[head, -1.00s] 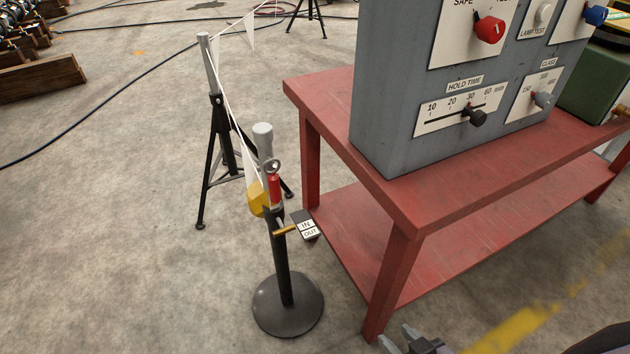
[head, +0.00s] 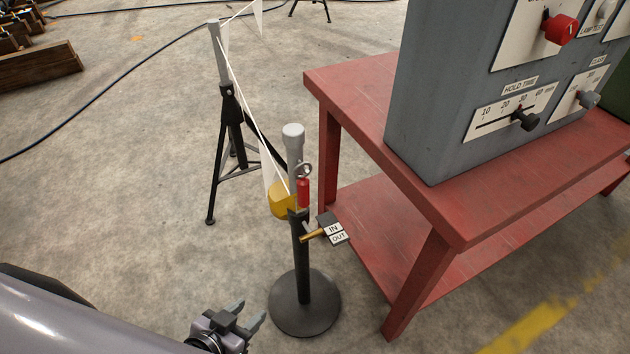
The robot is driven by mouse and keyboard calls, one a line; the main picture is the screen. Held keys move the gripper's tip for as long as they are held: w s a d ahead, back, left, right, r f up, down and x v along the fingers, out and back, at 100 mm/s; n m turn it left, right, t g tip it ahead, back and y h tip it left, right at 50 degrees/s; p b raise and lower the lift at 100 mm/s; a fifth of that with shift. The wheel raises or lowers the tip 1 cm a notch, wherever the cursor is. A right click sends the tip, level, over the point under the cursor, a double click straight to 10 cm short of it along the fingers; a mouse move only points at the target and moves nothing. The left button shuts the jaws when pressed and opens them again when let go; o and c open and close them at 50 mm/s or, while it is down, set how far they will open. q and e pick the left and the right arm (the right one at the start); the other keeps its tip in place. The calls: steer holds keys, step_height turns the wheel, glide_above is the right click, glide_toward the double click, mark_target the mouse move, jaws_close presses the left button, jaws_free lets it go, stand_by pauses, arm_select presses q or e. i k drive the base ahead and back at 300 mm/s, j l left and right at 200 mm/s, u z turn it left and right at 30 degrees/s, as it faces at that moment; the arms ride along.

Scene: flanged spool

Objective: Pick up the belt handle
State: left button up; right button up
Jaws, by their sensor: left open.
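A red handle (head: 303,192) with a metal ring above it is at the upper part of a black post (head: 301,262) with a grey top. A yellow block (head: 281,199) sits just left of it, where the white belt line meets the post. I cannot tell for certain which of these is the belt handle. My left gripper (head: 249,313) is open and empty, low in the head view, left of the post's round base and well below the handle. My right gripper is out of view.
A brass lever (head: 313,236) and an IN/OUT tag (head: 335,232) stick out right of the post. A red table (head: 345,82) with a grey control box (head: 430,100) stands right. A black tripod stand (head: 228,130) is behind.

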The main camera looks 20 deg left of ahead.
mark_target(302, 182)
steer(key=j+z, duration=0.2)
steer(key=j, duration=0.15)
steer(key=i+j+z, duration=0.15)
steer(key=j, duration=0.25)
steer(key=j+z, duration=0.15)
steer(key=j, duration=0.6)
